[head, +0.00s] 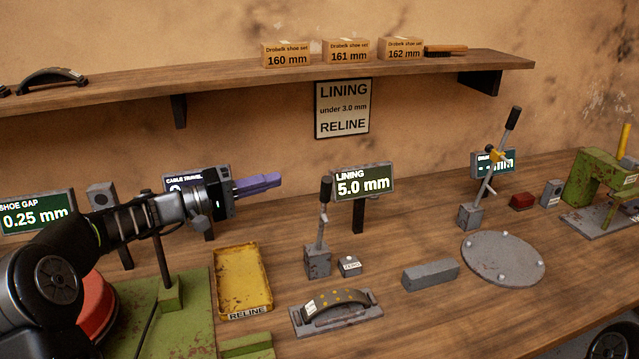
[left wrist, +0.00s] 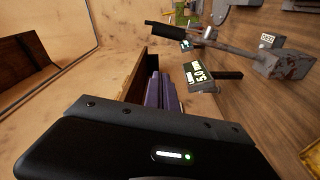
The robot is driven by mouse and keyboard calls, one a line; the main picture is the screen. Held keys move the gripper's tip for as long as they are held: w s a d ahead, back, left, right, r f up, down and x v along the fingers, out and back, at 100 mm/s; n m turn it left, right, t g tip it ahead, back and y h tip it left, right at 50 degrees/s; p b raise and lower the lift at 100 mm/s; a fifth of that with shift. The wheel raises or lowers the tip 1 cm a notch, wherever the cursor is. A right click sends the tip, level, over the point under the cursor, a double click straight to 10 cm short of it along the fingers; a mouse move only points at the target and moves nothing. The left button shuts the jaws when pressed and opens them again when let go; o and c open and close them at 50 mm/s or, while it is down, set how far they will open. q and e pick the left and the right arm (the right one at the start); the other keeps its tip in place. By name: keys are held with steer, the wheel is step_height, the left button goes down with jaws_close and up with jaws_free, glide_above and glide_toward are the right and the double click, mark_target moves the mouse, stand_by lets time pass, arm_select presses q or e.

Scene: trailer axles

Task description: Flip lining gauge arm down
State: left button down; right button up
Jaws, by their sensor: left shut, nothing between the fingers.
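The lining gauge (head: 317,262) is a grey block on the bench with an arm (head: 323,215) standing nearly upright, ending in a black handle. In the left wrist view the gauge block (left wrist: 286,66) and its black handle (left wrist: 172,36) show beyond my fingers. The lining display (head: 363,182) reads 5.0 mm. A dark brake shoe (head: 336,301) lies on a grey plate in front of the gauge. My left gripper (head: 277,179), with purple fingers, is shut and empty, left of the handle and apart from it. My right gripper is not in view.
A yellow RELINE tray (head: 243,281) stands left of the gauge, and a small ZERO button box (head: 349,265) on its right. Another lever gauge (head: 471,215), a round plate (head: 503,258) and a green press (head: 598,178) are further right. A shelf (head: 200,82) overhangs the bench.

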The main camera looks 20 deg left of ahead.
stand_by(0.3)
arm_select(q)
steer(key=p+x, duration=0.5)
steer(key=x, duration=0.5)
steer(key=s, duration=0.1)
steer(key=s+d+p, duration=0.1)
steer(key=s+f, duration=0.1)
steer(key=shift+s+d, duration=0.2)
steer(key=shift+s, duration=0.1)
